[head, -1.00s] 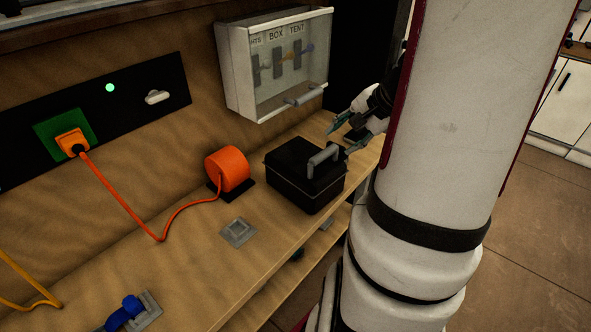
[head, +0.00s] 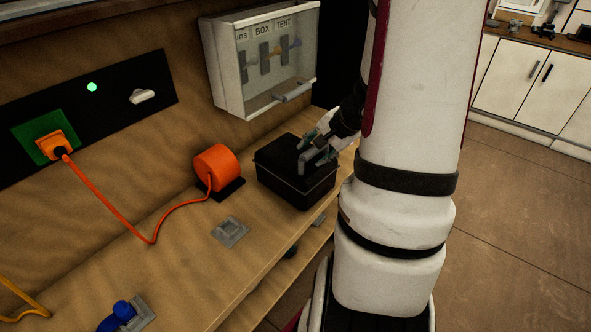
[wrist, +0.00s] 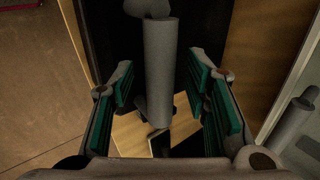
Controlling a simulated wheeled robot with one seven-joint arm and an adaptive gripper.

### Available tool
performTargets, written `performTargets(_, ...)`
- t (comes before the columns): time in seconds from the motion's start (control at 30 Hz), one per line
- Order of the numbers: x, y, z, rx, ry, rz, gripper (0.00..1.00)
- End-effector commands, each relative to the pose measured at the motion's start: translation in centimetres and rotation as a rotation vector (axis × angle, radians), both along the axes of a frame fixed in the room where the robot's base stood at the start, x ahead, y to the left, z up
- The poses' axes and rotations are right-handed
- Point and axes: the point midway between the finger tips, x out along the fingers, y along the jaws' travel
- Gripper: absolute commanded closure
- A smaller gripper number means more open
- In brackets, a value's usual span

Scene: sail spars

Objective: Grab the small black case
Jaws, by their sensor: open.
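The small black case (head: 284,179) stands on the wooden bench, with a grey bar handle on its lid. My gripper (head: 314,146) is at the handle, at the right of the case's lid. In the wrist view my gripper (wrist: 163,108) is open, with its teal-padded fingers on either side of the grey handle (wrist: 159,72). Gaps show between the handle and both finger pads. My arm hides part of the gripper in the head view.
A clear-fronted key cabinet (head: 265,62) hangs on the wall above the case. An orange cable reel (head: 216,167) stands left of the case. A grey plate (head: 230,232) and a blue connector (head: 120,315) lie nearer along the bench (head: 190,265). Floor is open at right.

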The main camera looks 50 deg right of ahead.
Motion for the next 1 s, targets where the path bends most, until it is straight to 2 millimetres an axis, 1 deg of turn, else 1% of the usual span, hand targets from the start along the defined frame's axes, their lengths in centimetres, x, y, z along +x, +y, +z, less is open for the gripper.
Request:
performTargets(0.07, 0.0, 0.0, 0.0, 0.0, 0.0, 0.0, 0.57)
performTargets(0.1, 0.0, 0.0, 0.0, 0.0, 0.0, 0.0, 0.62)
performTargets(0.27, 0.0, 0.0, 0.0, 0.0, 0.0, 0.0, 0.98)
performTargets(0.3, 0.0, 0.0, 0.0, 0.0, 0.0, 0.0, 1.0)
performTargets(0.77, 0.1, 0.0, 0.3, -0.001, -0.003, 0.0, 1.0)
performTargets(1.0, 0.1, 0.0, 1.9, -0.003, -0.004, 0.002, 1.0)
